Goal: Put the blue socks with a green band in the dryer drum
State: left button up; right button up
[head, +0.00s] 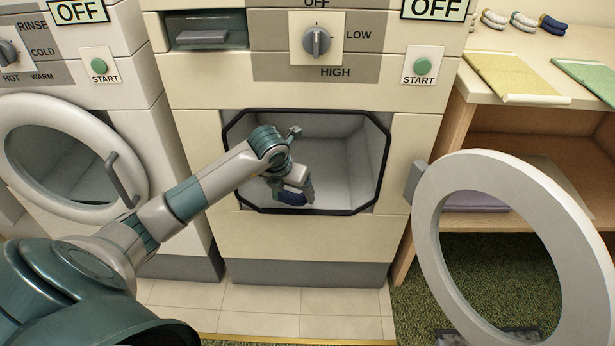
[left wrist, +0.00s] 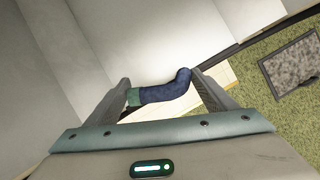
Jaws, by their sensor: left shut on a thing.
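The dryer (head: 245,237) stands in the middle of the head view with its round door (head: 440,215) swung open to the right. The dryer drum (head: 345,165) shows through the opening as a pale, empty-looking space. My left gripper (head: 295,192) is at the opening, pointing down near its lower rim. It is shut on the blue socks (head: 294,197). In the left wrist view the dark blue socks (left wrist: 165,91), with a green band at the left end, lie between the two fingers of the left gripper (left wrist: 165,95). My right gripper is not in view.
A washer with a closed round door (head: 75,160) stands at the left. At the right, a wooden shelf unit holds a yellow mat (head: 515,75), a green mat (head: 590,78) and several rolled socks (head: 523,22). The open dryer door takes up the lower right.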

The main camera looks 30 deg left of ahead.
pick_arm(q)
jog(key=w, duration=0.3)
jog(key=w+a, duration=0.1)
jog(key=w, duration=0.2)
jog(key=w+b, duration=0.1)
jog(key=w, duration=0.2)
jog(key=shift+w+a, duration=0.25)
jog(key=shift+w, duration=0.05)
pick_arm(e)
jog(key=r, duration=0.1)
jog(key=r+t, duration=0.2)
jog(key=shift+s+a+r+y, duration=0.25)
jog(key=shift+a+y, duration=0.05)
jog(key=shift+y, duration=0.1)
pick_arm(q)
jog(key=shift+w, duration=0.3)
notch_tip(320, 180, down, 3)
jog(key=shift+f+b, duration=0.1)
jog(key=shift+b, duration=0.25)
jog(key=shift+f, duration=0.15)
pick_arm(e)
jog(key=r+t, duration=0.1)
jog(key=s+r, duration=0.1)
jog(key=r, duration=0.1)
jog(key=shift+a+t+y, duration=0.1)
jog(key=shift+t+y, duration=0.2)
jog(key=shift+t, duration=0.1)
